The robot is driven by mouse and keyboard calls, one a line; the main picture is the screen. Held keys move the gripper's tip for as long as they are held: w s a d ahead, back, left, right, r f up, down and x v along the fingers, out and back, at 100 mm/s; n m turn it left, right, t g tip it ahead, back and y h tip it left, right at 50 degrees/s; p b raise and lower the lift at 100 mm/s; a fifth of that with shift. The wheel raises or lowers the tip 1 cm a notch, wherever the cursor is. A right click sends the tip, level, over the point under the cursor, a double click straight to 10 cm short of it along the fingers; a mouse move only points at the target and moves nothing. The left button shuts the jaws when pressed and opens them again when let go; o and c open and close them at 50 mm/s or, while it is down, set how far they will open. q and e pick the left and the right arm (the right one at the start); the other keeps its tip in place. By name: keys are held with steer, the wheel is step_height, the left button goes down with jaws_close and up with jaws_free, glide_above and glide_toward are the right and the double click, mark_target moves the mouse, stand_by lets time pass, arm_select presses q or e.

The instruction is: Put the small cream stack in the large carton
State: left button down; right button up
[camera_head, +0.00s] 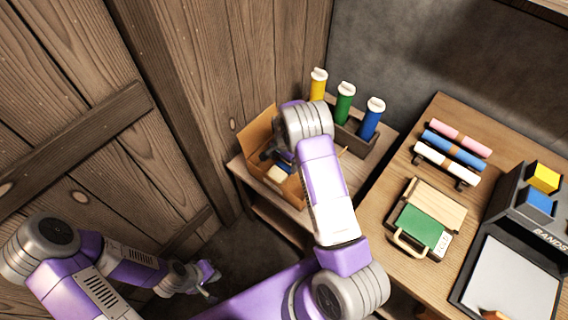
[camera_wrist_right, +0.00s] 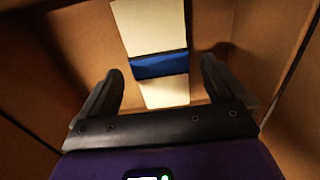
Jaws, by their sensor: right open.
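The small cream stack (camera_wrist_right: 150,25) with a blue band (camera_wrist_right: 158,66) lies inside the open brown cardboard carton (camera_wrist_right: 75,45) in the right wrist view. My right gripper (camera_wrist_right: 162,70) is open inside the carton, with one finger on each side of the banded stack and gaps between. In the head view the carton (camera_head: 259,133) stands on the low wooden bench, and part of the cream stack (camera_head: 278,173) shows in it. My right arm covers much of the carton there. My left gripper (camera_head: 212,281) hangs low at the left, away from the carton; its jaws are too small to judge.
Yellow (camera_head: 318,85), green (camera_head: 344,103) and blue (camera_head: 372,119) bottles stand in a holder behind the carton. The right table holds coloured rolls (camera_head: 452,150), a green-topped box (camera_head: 422,228) and a dark bands tray (camera_head: 512,270). A wooden wall (camera_head: 190,60) stands close on the left.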

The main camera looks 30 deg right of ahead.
mark_target(284, 166)
step_height(284, 166, up, 10)
steer(key=p, duration=0.2)
steer(key=shift+f, duration=0.2)
steer(key=shift+r, duration=0.1)
